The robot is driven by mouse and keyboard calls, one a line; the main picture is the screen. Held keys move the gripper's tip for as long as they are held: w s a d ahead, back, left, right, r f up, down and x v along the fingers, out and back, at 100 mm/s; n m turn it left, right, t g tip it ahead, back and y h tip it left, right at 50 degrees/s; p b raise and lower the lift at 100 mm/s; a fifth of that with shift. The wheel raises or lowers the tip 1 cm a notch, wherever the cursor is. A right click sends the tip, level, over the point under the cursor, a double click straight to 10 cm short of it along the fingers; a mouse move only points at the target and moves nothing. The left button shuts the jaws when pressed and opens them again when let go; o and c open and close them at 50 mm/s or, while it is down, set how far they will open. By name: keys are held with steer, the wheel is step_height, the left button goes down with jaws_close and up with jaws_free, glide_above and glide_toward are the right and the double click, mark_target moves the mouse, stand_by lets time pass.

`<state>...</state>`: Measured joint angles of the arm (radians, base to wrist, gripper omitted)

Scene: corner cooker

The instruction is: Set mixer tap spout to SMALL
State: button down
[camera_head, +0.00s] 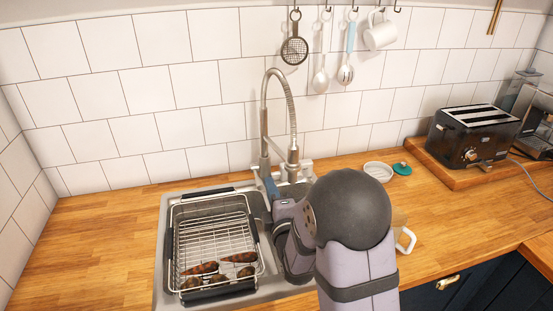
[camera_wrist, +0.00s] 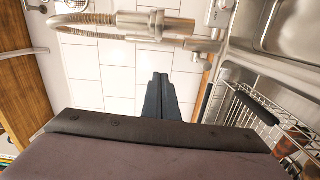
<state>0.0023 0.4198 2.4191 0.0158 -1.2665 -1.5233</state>
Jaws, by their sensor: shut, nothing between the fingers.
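The mixer tap (camera_head: 265,130) stands upright behind the sink in the head view, with a tall coiled spring hose arching over to the right and down to its spout head (camera_head: 293,155). In the wrist view the metal tap (camera_wrist: 155,25) lies across the top, with the coiled hose running left. My gripper (camera_head: 271,186) is low beside the tap's base, partly hidden by my arm. In the wrist view its dark fingers (camera_wrist: 161,78) are shut and empty, pointing toward the tap with a visible gap in the picture; whether they touch anything is hidden.
A wire dish rack (camera_head: 215,235) with several brown vegetables sits in the sink (camera_head: 165,250). A toaster (camera_head: 475,135) stands at the right. A white dish (camera_head: 377,170), a green lid (camera_head: 402,169) and a mug (camera_head: 405,238) are near my arm. The left worktop is clear.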

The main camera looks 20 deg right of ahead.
steer(key=shift+s+r, duration=0.1)
steer(key=shift+s, duration=0.1)
steer(key=shift+w, duration=0.1)
steer(key=w+d+p, duration=0.4)
steer(key=w+p, duration=0.3)
steer(key=w, duration=0.3)
steer(key=shift+w+d, duration=0.15)
steer(key=shift+w, duration=0.2)
